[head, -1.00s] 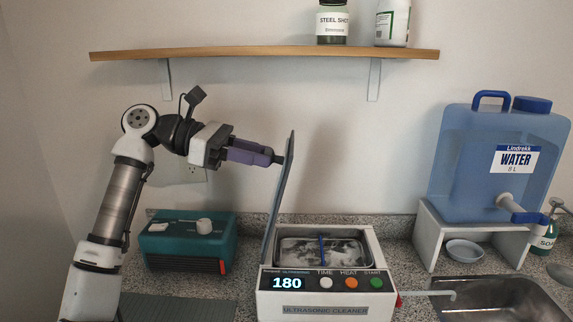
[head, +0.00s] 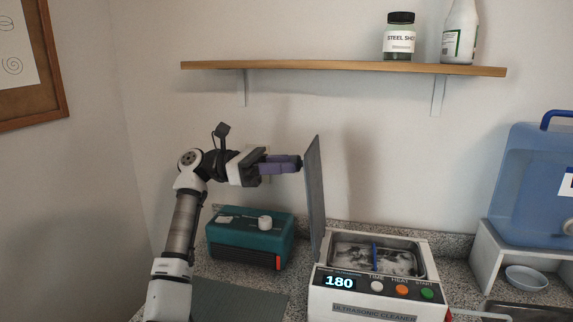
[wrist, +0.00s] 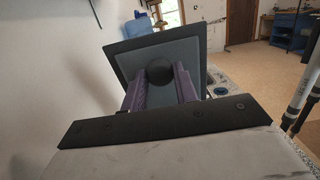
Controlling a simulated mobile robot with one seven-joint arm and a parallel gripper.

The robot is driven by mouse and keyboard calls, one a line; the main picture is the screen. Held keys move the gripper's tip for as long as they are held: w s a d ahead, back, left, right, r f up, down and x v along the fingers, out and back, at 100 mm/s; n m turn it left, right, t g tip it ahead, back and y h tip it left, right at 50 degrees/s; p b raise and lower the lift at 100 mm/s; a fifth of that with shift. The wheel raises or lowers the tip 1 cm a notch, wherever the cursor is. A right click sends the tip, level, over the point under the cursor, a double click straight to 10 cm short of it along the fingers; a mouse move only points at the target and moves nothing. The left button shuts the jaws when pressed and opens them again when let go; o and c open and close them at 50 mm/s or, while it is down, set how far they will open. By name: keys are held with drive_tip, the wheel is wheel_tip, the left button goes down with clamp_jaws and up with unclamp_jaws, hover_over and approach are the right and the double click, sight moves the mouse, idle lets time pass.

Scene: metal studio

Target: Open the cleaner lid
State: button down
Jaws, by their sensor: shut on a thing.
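The ultrasonic cleaner (head: 372,306) stands on the counter with its display reading 180. Its grey lid (head: 314,195) stands upright, raised at the left side of the basin, so the basin with its blue-handled basket (head: 374,255) is uncovered. My gripper (head: 299,163) is at the upper left face of the lid. In the wrist view the purple fingers (wrist: 162,88) lie on either side of a round black knob (wrist: 159,72) on the lid (wrist: 190,45) and are shut on it. The fingertips' contact is partly hidden in the head view.
A teal device (head: 250,238) sits behind my arm on the counter. A wooden shelf (head: 340,68) with a jar (head: 399,37) and a bottle (head: 459,32) is above. A blue water container (head: 540,180) stands at the right on a white stand (head: 486,262).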

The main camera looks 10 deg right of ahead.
drive_tip(key=c, duration=1.1)
unclamp_jaws()
drive_tip(key=shift+a, duration=0.1)
drive_tip(key=shift+v, duration=5.9)
drive_tip(key=shift+s+f, duration=0.1)
